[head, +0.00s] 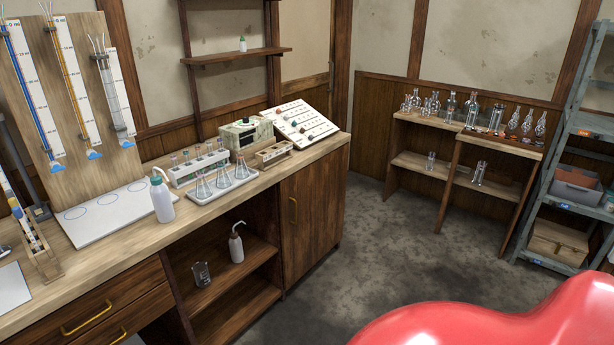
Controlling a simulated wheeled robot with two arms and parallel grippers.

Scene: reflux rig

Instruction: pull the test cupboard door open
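A brown wooden cupboard door (315,215) stands at the right end of the long workbench in the head view. It looks shut, flush with the bench front. A thin upright brass handle (293,211) is fixed near its left edge. No label on the door can be read. Neither of my grippers shows in the head view.
Left of the door is an open shelf bay with a wash bottle (236,243) and a beaker (201,274). Farther left is a drawer (95,308). Glassware crowds the benchtop (140,245). The floor (385,240) before the door is clear.

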